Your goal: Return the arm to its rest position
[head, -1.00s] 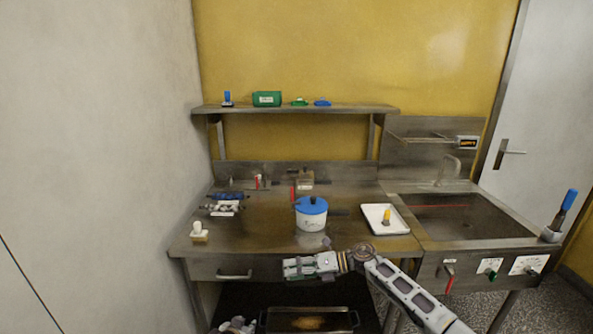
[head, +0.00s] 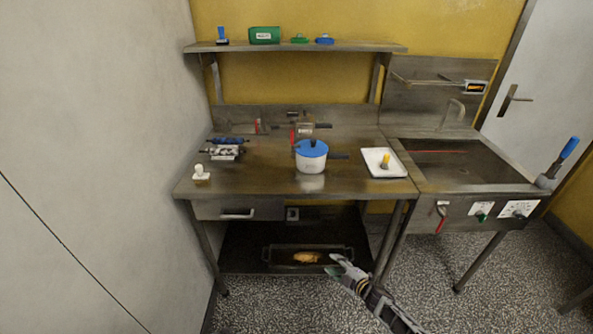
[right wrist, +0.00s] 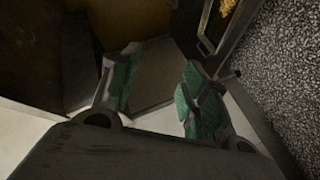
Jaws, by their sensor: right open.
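My right gripper (head: 340,265) is in front of the table's lower shelf, low and clear of the worktop. Its arm comes in from the bottom right of the head view. In the right wrist view its two green-padded fingers (right wrist: 155,95) stand apart with nothing between them. My left gripper does not show in the head view.
A steel table (head: 250,185) carries a blue-lidded white pot (head: 311,160) and a white tray (head: 370,168). A dark pan (head: 340,252) with brown food sits on the lower shelf (head: 235,262), close to my right gripper. A sink (head: 450,155) stands to the right. The speckled floor in front is free.

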